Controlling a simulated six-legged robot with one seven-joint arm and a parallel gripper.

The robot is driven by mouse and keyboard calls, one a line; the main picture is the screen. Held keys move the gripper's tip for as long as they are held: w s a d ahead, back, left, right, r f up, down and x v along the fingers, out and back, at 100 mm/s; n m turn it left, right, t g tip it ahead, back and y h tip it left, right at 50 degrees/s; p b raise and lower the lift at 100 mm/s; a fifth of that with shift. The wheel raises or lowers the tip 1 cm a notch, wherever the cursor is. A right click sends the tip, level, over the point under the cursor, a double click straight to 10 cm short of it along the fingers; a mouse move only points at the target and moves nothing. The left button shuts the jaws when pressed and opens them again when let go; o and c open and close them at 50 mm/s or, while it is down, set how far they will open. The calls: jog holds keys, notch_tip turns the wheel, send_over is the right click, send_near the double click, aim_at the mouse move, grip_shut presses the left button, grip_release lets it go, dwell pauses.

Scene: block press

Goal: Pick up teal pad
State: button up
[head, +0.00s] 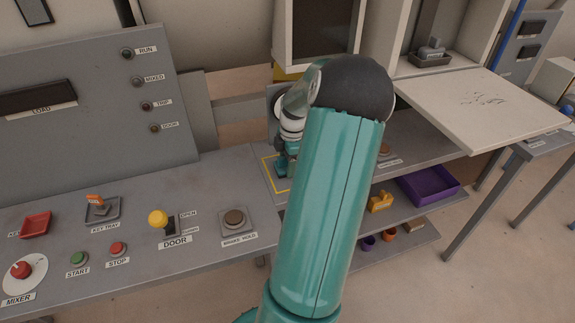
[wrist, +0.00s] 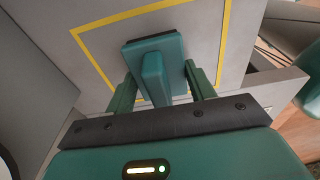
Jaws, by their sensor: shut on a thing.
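The teal pad (wrist: 177,48) shows in the wrist view, a square teal plate with a dark edge and an upright teal grip block. It is inside the yellow outline on the grey bench. My gripper (wrist: 158,82) is shut on the pad's grip block, one finger on each side. I cannot tell whether the pad touches the bench or is slightly above it. In the head view my gripper (head: 284,164) is low over the yellow outline, and my arm hides much of that area.
A control bench (head: 140,240) with a yellow door lever (head: 158,217) and a brake hold button (head: 235,218) lies left. A pale hinged panel (head: 480,105) juts out at right.

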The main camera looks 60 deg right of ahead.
jog(key=shift+r, duration=0.1)
jog(key=shift+r, duration=0.6)
jog(key=s+a+r, duration=0.8)
jog(key=s+r, duration=0.3)
jog(key=shift+s+r, duration=0.2)
jog(key=shift+r, duration=0.1)
jog(key=shift+o, duration=1)
jog(key=shift+c, duration=0.2)
